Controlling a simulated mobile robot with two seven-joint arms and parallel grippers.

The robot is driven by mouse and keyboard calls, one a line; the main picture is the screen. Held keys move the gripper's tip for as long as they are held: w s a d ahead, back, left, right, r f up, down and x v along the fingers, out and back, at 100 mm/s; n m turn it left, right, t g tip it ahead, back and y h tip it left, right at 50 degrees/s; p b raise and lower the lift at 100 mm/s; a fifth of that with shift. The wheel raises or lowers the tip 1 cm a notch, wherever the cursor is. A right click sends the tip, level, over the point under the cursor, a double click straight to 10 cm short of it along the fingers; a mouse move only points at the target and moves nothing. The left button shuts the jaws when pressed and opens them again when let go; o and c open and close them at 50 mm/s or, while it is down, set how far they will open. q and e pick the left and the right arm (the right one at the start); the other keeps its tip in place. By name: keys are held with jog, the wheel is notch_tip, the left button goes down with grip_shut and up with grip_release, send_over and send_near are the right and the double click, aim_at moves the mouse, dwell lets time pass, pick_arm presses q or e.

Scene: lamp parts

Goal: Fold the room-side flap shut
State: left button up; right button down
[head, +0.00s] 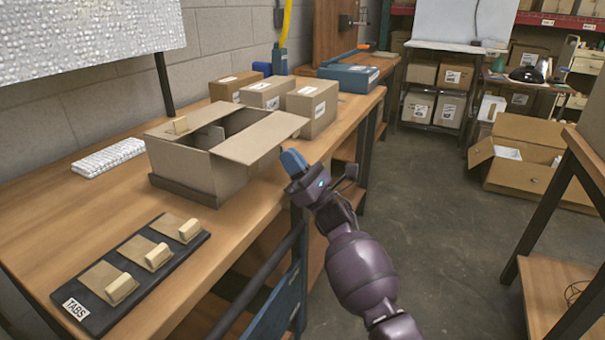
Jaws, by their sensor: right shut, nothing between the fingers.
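An open cardboard box (182,169) stands on the wooden workbench, its inside partly dark and visible from above. Its room-side flap (262,138) sticks outward over the box's right side, roughly level. My right gripper (292,160), with blue fingertips, is shut and empty just right of and below the room-side flap's outer edge. I cannot tell whether it touches the flap. My left gripper is out of view.
A black TABS tray (141,295) with wooden tabs lies at the near left. Small closed boxes (312,104) stand behind the open box. The workbench (60,215) has bare room at left; open floor lies right.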

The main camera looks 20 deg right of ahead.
jog(key=shift+w+a+r, duration=0.3)
jog(key=shift+w+r, duration=0.1)
jog(key=shift+r, duration=0.1)
jog(key=shift+r, duration=0.1)
